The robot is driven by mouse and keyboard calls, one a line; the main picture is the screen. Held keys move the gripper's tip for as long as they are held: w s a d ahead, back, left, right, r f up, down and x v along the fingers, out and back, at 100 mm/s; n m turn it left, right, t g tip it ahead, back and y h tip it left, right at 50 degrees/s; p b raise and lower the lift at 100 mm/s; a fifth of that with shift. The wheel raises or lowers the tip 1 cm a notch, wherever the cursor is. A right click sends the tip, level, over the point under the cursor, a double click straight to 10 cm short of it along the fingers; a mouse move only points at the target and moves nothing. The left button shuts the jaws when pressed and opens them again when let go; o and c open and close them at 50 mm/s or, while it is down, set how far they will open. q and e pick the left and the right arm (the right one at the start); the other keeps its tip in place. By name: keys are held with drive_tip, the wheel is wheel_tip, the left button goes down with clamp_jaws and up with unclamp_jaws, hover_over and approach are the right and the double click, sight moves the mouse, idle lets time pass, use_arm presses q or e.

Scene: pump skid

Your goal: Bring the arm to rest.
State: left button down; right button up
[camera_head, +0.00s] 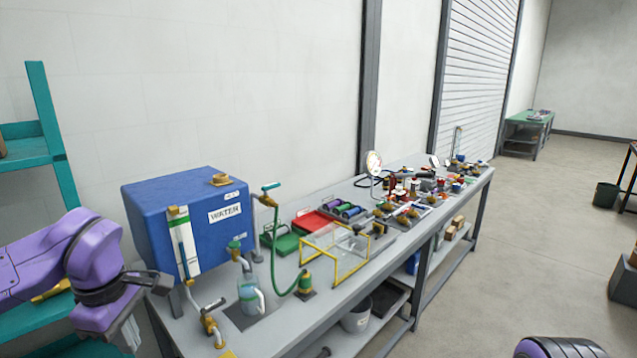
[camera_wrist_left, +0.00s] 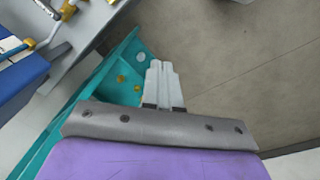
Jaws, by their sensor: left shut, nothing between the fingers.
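My left arm, purple and grey, comes in from the left in the head view, in front of the teal shelf. My left gripper (camera_head: 132,332) hangs low near the left end of the grey bench and points down. In the left wrist view the gripper (camera_wrist_left: 162,70) has its two pale fingers together, with nothing between them. Below it there are a teal surface and the grey floor. A purple and black part of my right arm (camera_head: 560,348) shows at the bottom right of the head view; its gripper is out of view.
A teal shelf (camera_head: 25,163) stands at the left. The grey bench (camera_head: 235,334) holds a blue water tank (camera_head: 200,240), a jug (camera_head: 250,298), a clear yellow-framed guard (camera_head: 335,252) and several small parts. The floor (camera_head: 540,230) right of the bench is largely clear.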

use_arm(q)
drive_tip(key=w+a+f+n+t+y+b, duration=0.2)
drive_tip(key=w+f+n+t+y, duration=0.1)
drive_tip(key=w+f+t+y, duration=0.4)
drive_tip(key=d+f+m+h+b, duration=0.1)
drive_tip(key=d+f+m+b, duration=0.15)
drive_tip(key=f, duration=0.65)
drive_tip(key=d+f+m+h+b, duration=0.1)
drive_tip(key=d+f+m, duration=0.15)
drive_tip(key=f, duration=0.55)
drive_tip(key=s+d+f+m+g+h+b, duration=0.1)
drive_tip(key=s+f+m+g+b, duration=0.3)
drive_tip(key=s+f, duration=2.1)
drive_tip(key=s+m+h+b, duration=0.1)
drive_tip(key=m, duration=0.4)
drive_tip(key=shift+s+d+m+g, duration=0.25)
drive_tip(key=shift+s+m+g, duration=0.05)
drive_tip(key=shift+s+g, duration=0.1)
use_arm(e)
wheel_tip(320, 180, down, 11)
drive_tip(key=shift+w+r, duration=0.15)
